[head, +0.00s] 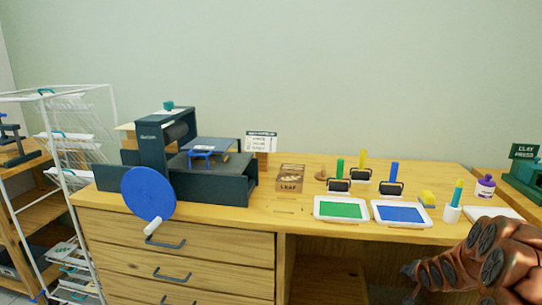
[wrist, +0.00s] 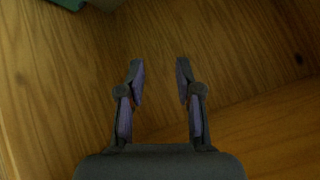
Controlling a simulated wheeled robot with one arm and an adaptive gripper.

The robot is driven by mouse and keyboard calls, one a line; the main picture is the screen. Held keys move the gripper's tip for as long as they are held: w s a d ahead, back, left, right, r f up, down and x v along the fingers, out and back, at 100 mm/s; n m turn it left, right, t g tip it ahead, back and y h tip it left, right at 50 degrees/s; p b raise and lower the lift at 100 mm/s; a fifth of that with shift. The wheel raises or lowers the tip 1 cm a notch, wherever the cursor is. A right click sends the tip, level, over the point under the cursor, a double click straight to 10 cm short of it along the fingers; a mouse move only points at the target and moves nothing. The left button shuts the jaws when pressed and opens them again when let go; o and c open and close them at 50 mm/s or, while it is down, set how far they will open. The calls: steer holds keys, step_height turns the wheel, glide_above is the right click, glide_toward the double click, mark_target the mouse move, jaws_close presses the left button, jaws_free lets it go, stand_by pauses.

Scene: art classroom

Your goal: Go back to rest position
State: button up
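My gripper (wrist: 159,80) shows in the wrist view with its two fingers apart and nothing between them. Wood-grained panels fill the view beyond the fingers. In the head view my copper-coloured arm comes in at the lower right, in front of the right part of the wooden desk (head: 230,221). The dark tip of my gripper (head: 408,270) is small there, low in front of the open space under the desktop. The gripper touches no object that I can see.
On the desk stand a dark press with a blue wheel (head: 148,194), a green ink tray (head: 341,220), a blue ink tray (head: 401,226), several rollers and a small box (head: 290,184). A white wire rack (head: 97,120) stands left. A green clay press (head: 523,180) stands right.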

steer(key=s+a+r+n+g+p, duration=0.25)
steer(key=s+a+r+p, duration=0.25)
steer(key=s+a+r, duration=0.35)
steer(key=s+a+r+n+g+p, duration=0.1)
steer(key=s+a+r+g+p, duration=0.3)
steer(key=s+r, duration=0.65)
steer(key=s+a+r+n+g+p, duration=0.1)
steer(key=s+a+r+p, duration=0.3)
steer(key=s, duration=0.5)
steer(key=s+a+r+n+g+y+p, duration=0.1)
steer(key=s+a+r+n+g+p, duration=0.1)
steer(key=s+a+r+p, duration=0.2)
steer(key=s+a+r+n+g+p, duration=0.1)
steer(key=s+a+r+p, duration=0.3)
steer(key=s+r, duration=0.5)
steer(key=s+a, duration=0.2)
steer(key=s, duration=0.4)
steer(key=shift+s+a+r+y, duration=0.15)
steer(key=shift+s+a+y, duration=0.1)
steer(key=shift+s+y, duration=0.15)
